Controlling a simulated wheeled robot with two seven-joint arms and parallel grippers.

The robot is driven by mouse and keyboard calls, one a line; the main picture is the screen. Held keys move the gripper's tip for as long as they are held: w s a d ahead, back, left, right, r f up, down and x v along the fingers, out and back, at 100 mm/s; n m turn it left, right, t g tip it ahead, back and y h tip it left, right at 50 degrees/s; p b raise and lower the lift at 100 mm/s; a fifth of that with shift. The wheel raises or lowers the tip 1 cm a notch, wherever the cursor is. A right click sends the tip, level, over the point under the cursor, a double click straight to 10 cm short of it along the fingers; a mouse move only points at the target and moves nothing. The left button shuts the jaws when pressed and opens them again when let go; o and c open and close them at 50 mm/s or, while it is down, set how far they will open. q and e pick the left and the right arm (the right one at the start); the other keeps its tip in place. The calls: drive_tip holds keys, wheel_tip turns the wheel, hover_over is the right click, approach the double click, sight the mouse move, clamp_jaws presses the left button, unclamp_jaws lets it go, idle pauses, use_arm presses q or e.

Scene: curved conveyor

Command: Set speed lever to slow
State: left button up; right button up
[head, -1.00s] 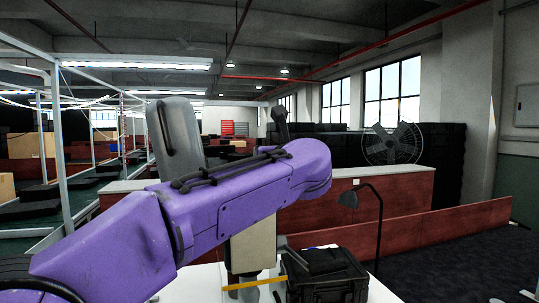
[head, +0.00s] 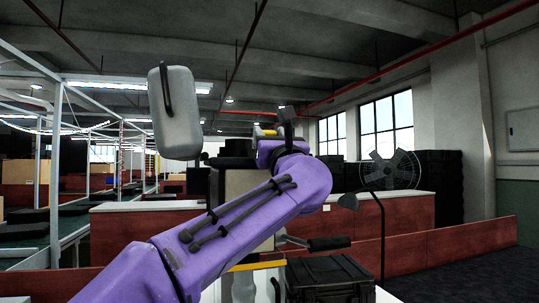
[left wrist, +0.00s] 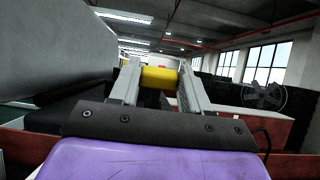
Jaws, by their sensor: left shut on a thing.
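My left gripper (left wrist: 160,82) is shut on a yellow cylindrical piece (left wrist: 160,77), seen between its two grey fingers in the left wrist view. In the head view my purple left arm reaches up from the lower left, and the left gripper (head: 266,131) is mostly hidden behind its wrist. I cannot tell whether the yellow piece is part of the speed lever. A metal lever with a black handle (head: 328,243) sticks out to the right below my wrist, apart from the gripper. My right gripper is not in view.
A grey rounded body (head: 176,113) stands left of my forearm. A red partition (head: 450,248) crosses the right side. A fan (head: 391,170) stands farther back.

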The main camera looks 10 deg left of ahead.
use_arm(q)
drive_tip(key=shift+s+f+t+b, duration=0.1)
drive_tip(key=shift+f+t+b, duration=0.15)
drive_tip(key=shift+t+b, duration=0.4)
drive_tip(key=o, duration=1.1)
drive_tip(key=shift+c, duration=0.2)
drive_tip(key=shift+w+a+f, duration=0.1)
drive_tip(key=shift+w, duration=0.2)
drive_tip(key=b+v, duration=0.7)
drive_tip(key=v, duration=0.3)
drive_tip(key=shift+s, duration=0.2)
drive_tip(key=shift+f, duration=0.15)
